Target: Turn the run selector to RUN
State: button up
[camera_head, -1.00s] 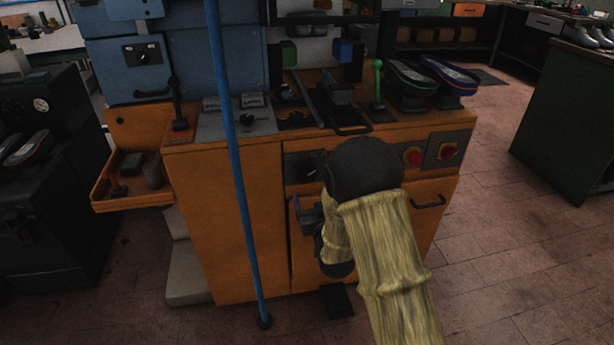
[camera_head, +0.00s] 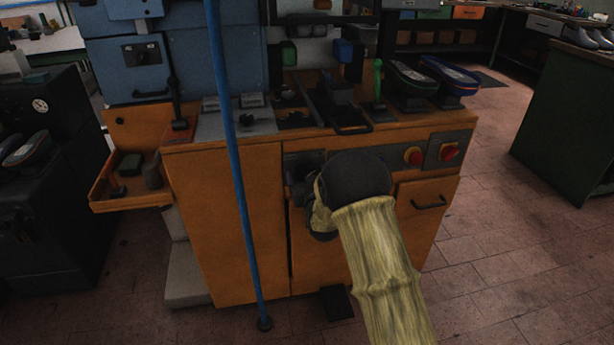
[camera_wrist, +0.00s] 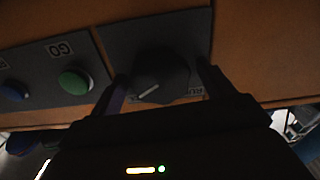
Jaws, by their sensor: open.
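The run selector (camera_wrist: 160,76) is a dark round knob with a pale pointer line, on a dark plate on the orange cabinet front. In the wrist view it sits between the two fingers of my gripper (camera_wrist: 162,88). The fingers are open, one on each side of the knob; I cannot tell whether either touches it. Part of the plate's lettering shows beside the right finger, partly covered. In the head view my gripper (camera_head: 302,190) is at the cabinet front, and my wrist hides the knob.
A green GO button (camera_wrist: 75,81) and a blue button (camera_wrist: 14,90) lie left of the selector in the wrist view. Red knobs (camera_head: 413,156) sit right of my wrist in the head view. A blue pole (camera_head: 237,180) stands in front of the orange cabinet (camera_head: 225,220).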

jog(key=shift+c, duration=0.2)
jog(key=c, duration=0.9)
jog(key=shift+n, duration=0.4)
jog(key=n+b, duration=0.1)
jog(key=n, duration=0.3)
jog(key=shift+a+b, duration=0.1)
jog(key=shift+b, duration=0.2)
jog(key=n+b, duration=0.1)
jog(key=n, duration=0.4)
jog(key=shift+f+n, duration=0.1)
jog(key=shift+n, duration=0.2)
jog(key=n, duration=0.7)
jog(key=shift+s+b, duration=0.1)
jog(key=shift+b, duration=0.2)
jog(key=n, duration=0.6)
jog(key=shift+f+n, duration=0.1)
jog(key=shift+n, duration=0.3)
